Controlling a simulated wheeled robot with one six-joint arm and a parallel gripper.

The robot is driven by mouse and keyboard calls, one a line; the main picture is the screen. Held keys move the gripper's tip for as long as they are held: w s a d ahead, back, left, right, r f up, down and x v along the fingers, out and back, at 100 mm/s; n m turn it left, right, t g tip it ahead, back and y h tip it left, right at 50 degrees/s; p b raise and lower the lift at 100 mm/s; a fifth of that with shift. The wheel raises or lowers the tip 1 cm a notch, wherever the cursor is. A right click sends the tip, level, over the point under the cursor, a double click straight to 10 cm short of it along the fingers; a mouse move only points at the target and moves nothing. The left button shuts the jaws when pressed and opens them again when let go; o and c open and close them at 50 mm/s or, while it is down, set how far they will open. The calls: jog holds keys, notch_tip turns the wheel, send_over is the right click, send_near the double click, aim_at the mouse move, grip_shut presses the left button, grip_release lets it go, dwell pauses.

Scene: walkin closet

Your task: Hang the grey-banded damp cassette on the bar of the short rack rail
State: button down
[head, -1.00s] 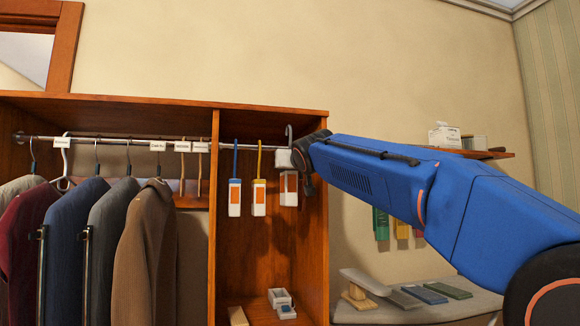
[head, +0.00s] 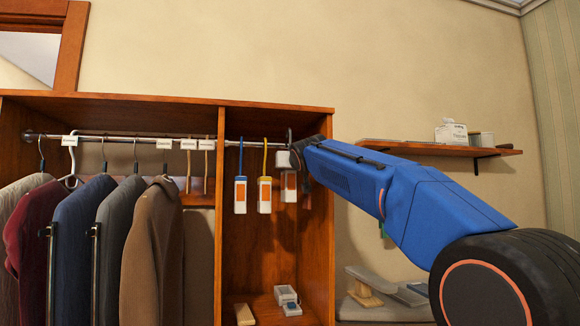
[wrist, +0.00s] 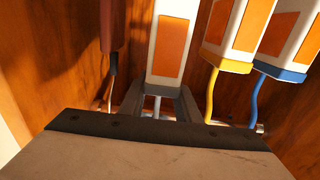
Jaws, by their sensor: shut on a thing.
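The grey-banded damp cassette (head: 289,182) is white with an orange panel and a grey hook. It hangs upright from my gripper (head: 294,152) in the right bay of the wardrobe. In the wrist view, the jaws of my gripper (wrist: 158,106) are shut around the hook end of this cassette (wrist: 172,45). The short rack rail (head: 252,142) crosses the bay. The hook top is close to the rail's right part; I cannot tell whether it is over the bar. My gripper hides part of the hook and the rail's right end.
A yellow-hooked cassette (head: 264,194) hangs close to the left, with a blue-hooked cassette (head: 240,194) beyond it. The bay's right side panel (head: 317,235) is close on the right. In the wrist view, a dark red object (wrist: 112,25) is beside the held cassette.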

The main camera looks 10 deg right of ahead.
jog(key=shift+w, duration=0.75)
jog(key=shift+w+f, duration=0.1)
jog(key=shift+f, duration=1.4)
jog(key=c, duration=1.3)
grip_release()
jog(key=shift+o, duration=0.2)
